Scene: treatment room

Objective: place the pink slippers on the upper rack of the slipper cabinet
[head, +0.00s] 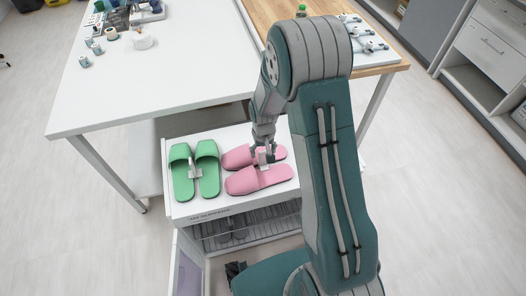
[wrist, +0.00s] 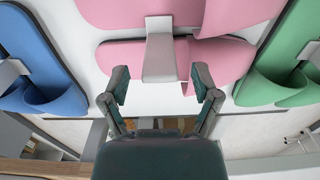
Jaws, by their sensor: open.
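The pink slippers (head: 260,179) lie side by side on the white top of the slipper cabinet (head: 222,207), toes to the left. A pale upright clip or tab joins them in the middle; it shows in the wrist view (wrist: 159,58) in front of the pink slippers (wrist: 215,58). My gripper (head: 264,158) is over the pair. In the wrist view my gripper (wrist: 160,88) is open, with one finger on each side of the clip's near end. I cannot tell whether the fingers touch it. The cabinet's front is open below, showing a wire rack (head: 245,226) with dark grey slippers.
Green slippers (head: 195,170) lie left of the pink pair. Blue slippers (wrist: 38,62) show in the wrist view; my arm hides them in the head view. A white table (head: 160,85) with small items stands close behind. Floor at left is clear.

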